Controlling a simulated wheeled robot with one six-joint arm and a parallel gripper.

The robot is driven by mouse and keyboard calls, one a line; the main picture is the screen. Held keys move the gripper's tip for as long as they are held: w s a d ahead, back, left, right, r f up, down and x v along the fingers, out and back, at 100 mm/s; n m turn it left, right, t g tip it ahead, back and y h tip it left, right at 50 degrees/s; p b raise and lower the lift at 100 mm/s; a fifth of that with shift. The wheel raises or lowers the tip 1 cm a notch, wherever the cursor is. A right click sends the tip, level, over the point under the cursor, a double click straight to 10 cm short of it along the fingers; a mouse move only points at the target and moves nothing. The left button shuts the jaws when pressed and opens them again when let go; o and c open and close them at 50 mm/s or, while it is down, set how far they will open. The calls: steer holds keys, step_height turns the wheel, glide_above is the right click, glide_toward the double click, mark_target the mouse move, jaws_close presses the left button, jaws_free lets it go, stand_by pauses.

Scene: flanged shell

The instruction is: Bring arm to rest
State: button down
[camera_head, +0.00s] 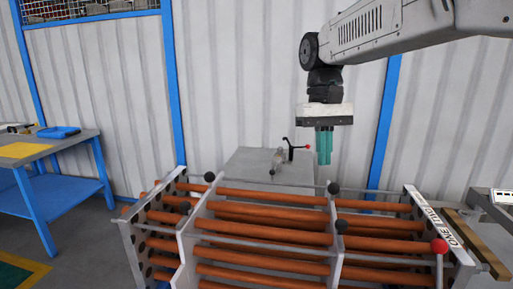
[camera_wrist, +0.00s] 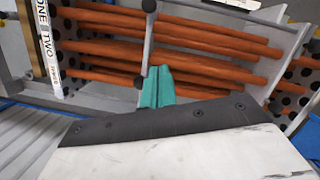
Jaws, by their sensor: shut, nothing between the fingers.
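My gripper (camera_head: 324,160) hangs from my arm at the upper right in the head view, pointing down. Its teal fingers are shut together with nothing between them. In the wrist view the teal fingertips (camera_wrist: 157,72) show in the middle, in front of the rack's copper-coloured tubes. In the head view the gripper appears above and behind the tube rack (camera_head: 265,225), apart from it.
The rack has black knobs (camera_head: 334,188) and a red knob (camera_head: 439,246) on its rods. A blue table (camera_head: 60,190) is at left. A corrugated wall (camera_head: 245,75) closes the back.

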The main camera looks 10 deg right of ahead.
steer(key=s+d+f+t, duration=0.1)
steer(key=s+f, duration=0.2)
steer(key=s, duration=0.5)
steer(key=s+d+f+t, duration=0.1)
steer(key=s+f, duration=0.3)
steer(key=s, duration=0.4)
steer(key=s+d+f+m+t, duration=0.1)
steer(key=s+d+f+t, duration=0.1)
steer(key=s, duration=0.6)
steer(key=shift+d+f, duration=0.75)
steer(key=shift+f, duration=0.2)
steer(key=shift+s, duration=0.1)
